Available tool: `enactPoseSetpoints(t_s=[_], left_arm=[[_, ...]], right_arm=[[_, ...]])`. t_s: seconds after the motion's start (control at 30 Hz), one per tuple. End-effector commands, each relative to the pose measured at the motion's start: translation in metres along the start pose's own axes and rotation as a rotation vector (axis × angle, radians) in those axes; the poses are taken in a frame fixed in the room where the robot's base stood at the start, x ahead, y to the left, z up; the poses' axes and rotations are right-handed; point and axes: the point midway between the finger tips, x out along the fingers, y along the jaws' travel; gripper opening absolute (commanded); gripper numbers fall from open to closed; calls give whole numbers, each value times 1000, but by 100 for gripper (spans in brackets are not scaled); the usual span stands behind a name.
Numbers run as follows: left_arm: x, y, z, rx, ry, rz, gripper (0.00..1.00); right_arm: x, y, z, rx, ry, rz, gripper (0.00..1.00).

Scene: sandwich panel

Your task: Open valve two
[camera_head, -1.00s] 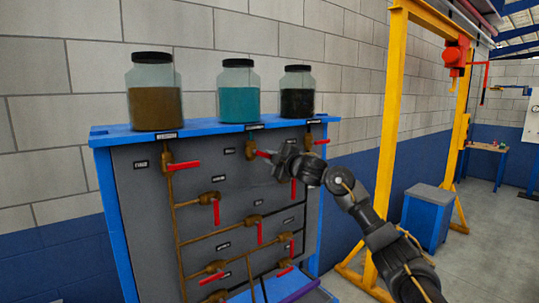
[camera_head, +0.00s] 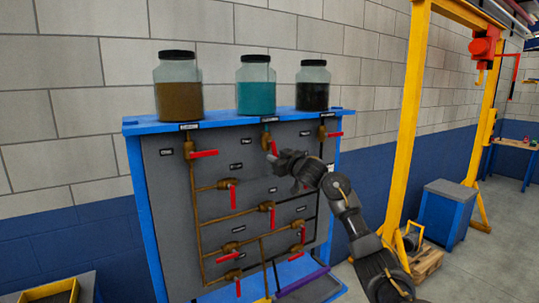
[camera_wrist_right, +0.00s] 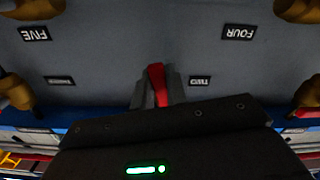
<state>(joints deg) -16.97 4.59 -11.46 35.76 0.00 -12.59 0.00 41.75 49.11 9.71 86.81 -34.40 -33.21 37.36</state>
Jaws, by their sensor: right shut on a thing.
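Valve two (camera_head: 266,137) is the brass valve under the teal jar on the grey panel. Its red handle (camera_head: 272,147) slants steeply downward. My right gripper (camera_head: 277,158) is at the panel, shut on the red handle. In the right wrist view the handle (camera_wrist_right: 157,83) stands between the two grey fingers, beside the label TWO (camera_wrist_right: 200,81), which appears upside down. The gripper hides part of the handle in the head view. My left gripper is not in view.
Valve one (camera_head: 189,149) at left and valve three (camera_head: 325,132) at right have sideways handles. Several more red-handled valves sit lower. Brown (camera_head: 178,95), teal (camera_head: 256,90) and black (camera_head: 312,90) jars stand on top. A yellow gantry (camera_head: 405,130) stands at right.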

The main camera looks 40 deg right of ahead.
Motion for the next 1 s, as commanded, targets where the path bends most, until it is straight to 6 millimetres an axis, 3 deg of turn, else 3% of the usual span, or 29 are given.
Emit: enactPoseSetpoints(t_s=[0.4,1.0], left_arm=[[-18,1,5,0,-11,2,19],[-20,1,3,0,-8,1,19]], right_arm=[[-5,-2,0,212,-3,10,0],[-5,-5,0,253,0,10,0]])
